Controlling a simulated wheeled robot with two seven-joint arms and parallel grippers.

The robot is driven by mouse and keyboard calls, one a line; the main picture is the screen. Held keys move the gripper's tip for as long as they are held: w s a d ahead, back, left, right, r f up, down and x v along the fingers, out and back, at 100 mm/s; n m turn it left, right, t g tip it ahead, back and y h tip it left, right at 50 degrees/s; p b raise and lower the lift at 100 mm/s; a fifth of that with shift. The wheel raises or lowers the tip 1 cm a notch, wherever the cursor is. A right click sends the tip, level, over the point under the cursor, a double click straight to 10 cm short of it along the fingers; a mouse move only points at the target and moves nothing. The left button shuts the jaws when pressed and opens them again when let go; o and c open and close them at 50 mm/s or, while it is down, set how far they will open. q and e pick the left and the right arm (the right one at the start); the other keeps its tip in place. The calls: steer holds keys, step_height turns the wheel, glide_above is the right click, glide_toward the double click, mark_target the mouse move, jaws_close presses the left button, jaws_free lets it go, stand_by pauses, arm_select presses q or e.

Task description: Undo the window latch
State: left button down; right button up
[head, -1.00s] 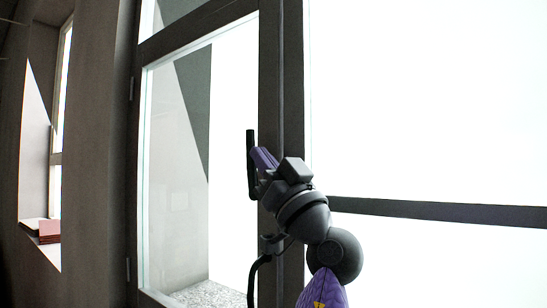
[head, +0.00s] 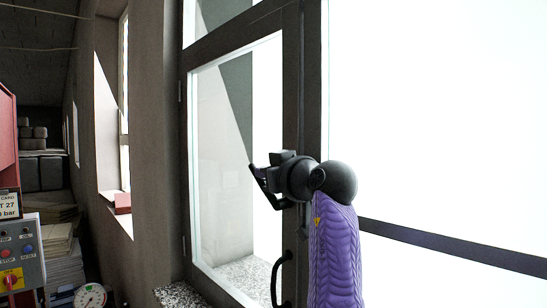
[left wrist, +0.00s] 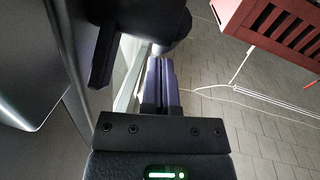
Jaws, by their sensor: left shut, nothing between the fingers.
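The tall window sash (head: 190,150) with a dark frame fills the middle of the head view. My left gripper (head: 285,168) is in front of its right-hand upright, on a purple-sleeved arm. A slim dark bar (head: 264,187), slanting down to the right, shows just left of the gripper; it looks like the latch handle, but I cannot be sure. In the left wrist view the purple fingers (left wrist: 160,70) are shut together and empty. A black handle-like part (left wrist: 108,45) is close on their left; contact cannot be told.
A curved black pull (head: 277,283) is lower on the sash upright. A control box (head: 22,258) with buttons and a gauge (head: 90,297) are at the lower left. In the left wrist view a red slatted object (left wrist: 280,30) is above paved floor.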

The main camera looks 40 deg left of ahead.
mark_target(258, 181)
arm_select(q)
steer(key=shift+w+a+f, duration=0.1)
steer(key=shift+a+f, duration=0.45)
steer(key=shift+a, duration=0.35)
steer(key=shift+a+f+p, duration=0.35)
steer(key=shift+a, duration=0.05)
steer(key=shift+a+f, duration=0.1)
steer(key=shift+a+f+h+p, duration=0.15)
steer(key=shift+f+h+p, duration=0.2)
steer(key=shift+h, duration=0.25)
